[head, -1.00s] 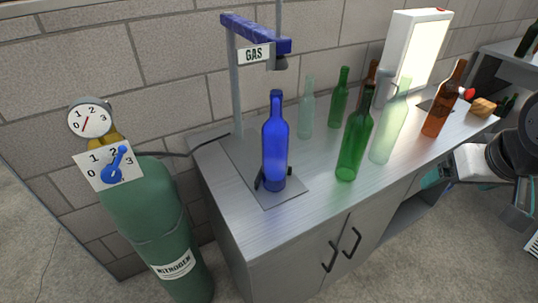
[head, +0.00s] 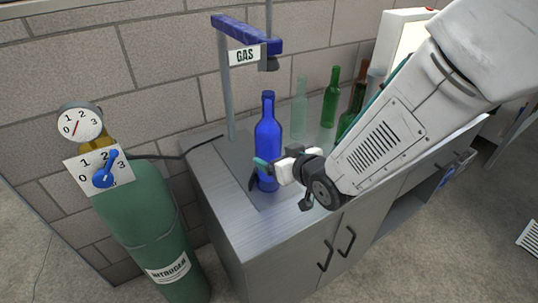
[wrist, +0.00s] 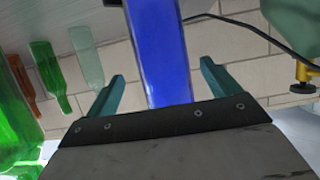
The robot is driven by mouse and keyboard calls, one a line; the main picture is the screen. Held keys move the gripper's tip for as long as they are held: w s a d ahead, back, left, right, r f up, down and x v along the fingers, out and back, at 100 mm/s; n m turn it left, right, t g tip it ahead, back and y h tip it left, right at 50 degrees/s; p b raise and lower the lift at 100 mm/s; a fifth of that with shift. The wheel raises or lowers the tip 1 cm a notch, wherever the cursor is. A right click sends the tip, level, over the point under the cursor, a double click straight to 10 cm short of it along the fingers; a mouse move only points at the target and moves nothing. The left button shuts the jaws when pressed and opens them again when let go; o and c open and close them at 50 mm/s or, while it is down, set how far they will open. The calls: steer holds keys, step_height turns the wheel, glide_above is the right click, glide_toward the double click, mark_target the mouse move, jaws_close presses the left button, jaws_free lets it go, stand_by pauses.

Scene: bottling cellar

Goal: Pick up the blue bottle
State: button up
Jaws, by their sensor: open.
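The blue bottle (head: 267,135) stands upright on the steel counter under the gas filling arm (head: 247,34) in the head view. My gripper (head: 263,174) is at the lower part of the bottle, coming from the right. In the wrist view the gripper (wrist: 160,88) is open, with one teal finger on each side of the blue bottle (wrist: 158,50). Gaps show between the bottle and both fingers there. The far side of the bottle's lower part and part of its base are hidden in the head view.
Clear (head: 300,105) and green (head: 330,97) bottles stand behind my arm, which hides others. The green nitrogen cylinder (head: 150,215) with its gauge (head: 80,124) stands left of the counter (head: 230,215). A hose (head: 165,156) runs to the filling stand. The counter's front left is clear.

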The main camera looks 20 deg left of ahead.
mark_target(274, 154)
steer(key=x, duration=0.4)
steer(key=shift+a, duration=0.45)
